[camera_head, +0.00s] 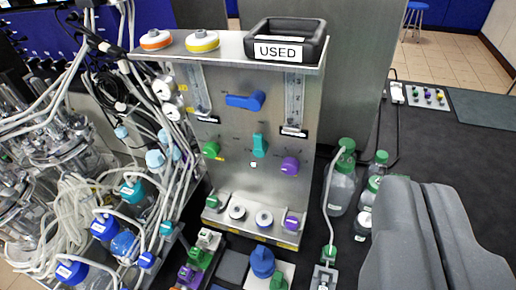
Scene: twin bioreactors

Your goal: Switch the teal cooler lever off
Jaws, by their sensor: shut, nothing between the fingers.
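The teal lever (259,146) is on the front of the upright metal panel (231,120), a little below its middle height. Its handle stands roughly upright; its label is too small to read. My gripper (413,186) is at the lower right, its two grey fingers shut with nothing held. It is to the right of the panel in the picture and apart from the lever. Nothing hides the lever.
A blue lever (246,100) lies sideways above the teal one, with a green knob (211,149) left and a purple knob (290,166) right. A black tray marked USED (286,32) sits on top. Green-capped bottles (341,188) stand between panel and gripper. Tubing (70,190) crowds the left.

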